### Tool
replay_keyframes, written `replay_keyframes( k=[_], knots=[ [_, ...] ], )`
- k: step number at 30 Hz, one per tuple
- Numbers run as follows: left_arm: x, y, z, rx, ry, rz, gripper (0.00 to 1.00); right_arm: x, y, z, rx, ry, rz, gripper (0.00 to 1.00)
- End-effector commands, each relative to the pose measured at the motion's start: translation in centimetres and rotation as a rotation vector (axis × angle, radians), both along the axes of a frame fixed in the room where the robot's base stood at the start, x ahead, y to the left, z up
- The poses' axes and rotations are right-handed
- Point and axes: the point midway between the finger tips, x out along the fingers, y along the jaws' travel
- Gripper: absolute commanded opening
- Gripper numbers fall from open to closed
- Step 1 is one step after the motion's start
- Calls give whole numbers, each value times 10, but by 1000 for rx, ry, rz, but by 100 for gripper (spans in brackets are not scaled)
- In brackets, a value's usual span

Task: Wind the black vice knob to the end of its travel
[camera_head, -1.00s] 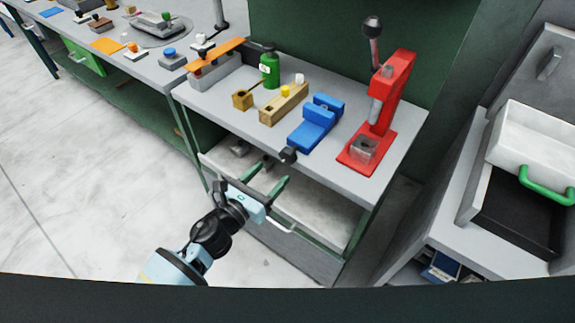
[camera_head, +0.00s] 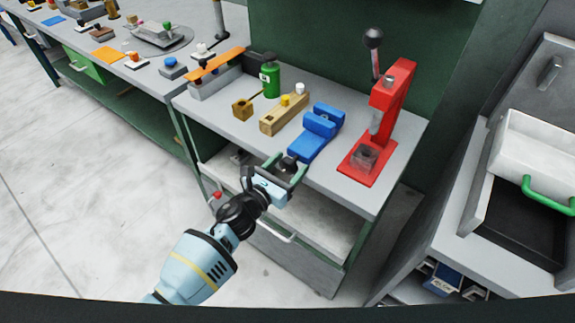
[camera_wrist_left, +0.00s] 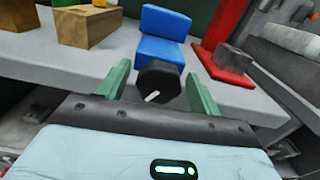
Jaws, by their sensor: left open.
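The blue vice (camera_head: 318,131) sits on the grey bench top near its front edge. Its black knob (camera_head: 287,164) sticks out over the front edge. My left gripper (camera_head: 288,168) is open, with one green finger on each side of the knob. In the left wrist view the knob (camera_wrist_left: 158,82), with a white mark on its face, lies between the two fingertips (camera_wrist_left: 160,80). Gaps show on both sides, so the fingers look apart from it. The vice (camera_wrist_left: 163,40) rises behind the knob. My right gripper is not in view.
A red press (camera_head: 380,125) stands right of the vice. A wooden block (camera_head: 283,115) with yellow and white knobs and a green bottle (camera_head: 270,78) stand to the left.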

Motion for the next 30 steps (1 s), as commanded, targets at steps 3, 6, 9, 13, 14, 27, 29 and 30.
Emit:
replay_keyframes(
  k=[3,6,9,13,14,27,29,30],
  knots=[
    [1,0,0,-1,-1,0,65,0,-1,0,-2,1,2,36],
    [1,0,1,-1,-1,0,65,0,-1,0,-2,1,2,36],
    [1,0,0,0,0,0,57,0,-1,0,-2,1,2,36],
    [1,0,0,0,0,0,40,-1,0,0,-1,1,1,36],
    [1,0,0,0,0,0,36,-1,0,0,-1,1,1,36],
    [1,0,0,-93,68,0,21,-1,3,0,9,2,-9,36],
    [1,0,0,-101,74,0,21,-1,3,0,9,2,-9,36],
    [1,0,0,-102,74,0,21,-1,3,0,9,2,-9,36]
  ],
)
